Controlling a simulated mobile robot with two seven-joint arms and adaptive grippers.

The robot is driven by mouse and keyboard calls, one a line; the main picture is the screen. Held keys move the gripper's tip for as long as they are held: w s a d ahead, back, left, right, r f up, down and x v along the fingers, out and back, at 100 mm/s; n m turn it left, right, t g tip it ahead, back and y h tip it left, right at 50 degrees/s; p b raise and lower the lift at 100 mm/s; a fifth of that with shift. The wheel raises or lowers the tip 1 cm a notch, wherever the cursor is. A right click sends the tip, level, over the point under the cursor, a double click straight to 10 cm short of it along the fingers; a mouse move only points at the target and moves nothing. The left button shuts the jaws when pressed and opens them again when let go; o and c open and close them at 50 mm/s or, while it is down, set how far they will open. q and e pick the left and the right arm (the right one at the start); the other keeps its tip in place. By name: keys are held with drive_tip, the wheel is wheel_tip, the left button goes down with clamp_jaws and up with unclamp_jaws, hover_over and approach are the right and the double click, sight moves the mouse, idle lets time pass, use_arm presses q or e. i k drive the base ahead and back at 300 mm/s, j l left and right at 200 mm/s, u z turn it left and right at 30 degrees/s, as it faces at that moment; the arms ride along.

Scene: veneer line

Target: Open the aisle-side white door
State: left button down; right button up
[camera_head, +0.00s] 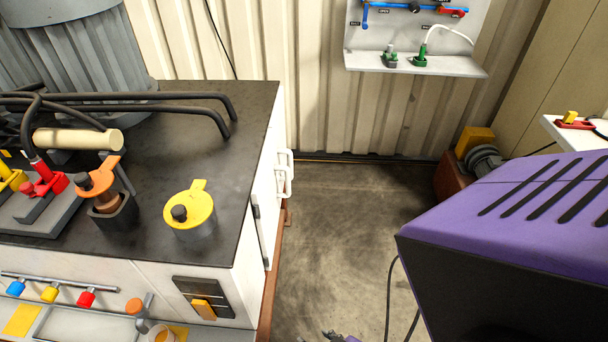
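A white cabinet with a black top (215,130) stands at the left. Its right side faces the aisle and carries a white door (265,200), seen at a steep angle. A white bar handle (287,173) sticks out from the far part of that side. A dark upright strip (259,233) sits nearer to me on the same side. The door looks flush with the cabinet, but the angle hides any small gap. A small grey and purple part shows at the bottom edge, too cut off to identify.
The aisle floor (345,240) right of the cabinet is clear. A purple slotted housing (520,210) with dark cables fills the right. A wall shelf (415,64) hangs at the back. A yellow lidded pot (191,214) and black pipes (160,97) are on the cabinet top.

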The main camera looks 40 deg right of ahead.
sight(265, 196)
drive_tip(key=k+z, duration=0.1)
drive_tip(key=z, duration=0.75)
drive_tip(key=i+l, duration=0.15)
drive_tip(key=l, duration=0.2)
drive_tip(key=i+l, duration=0.15)
drive_tip(key=l, duration=0.2)
drive_tip(key=i+l+u, duration=0.1)
drive_tip(key=l, duration=0.2)
drive_tip(key=i+l, duration=0.15)
drive_tip(key=l, duration=0.25)
drive_tip(key=i+l, duration=0.15)
drive_tip(key=l, duration=0.2)
drive_tip(key=j+u, duration=0.05)
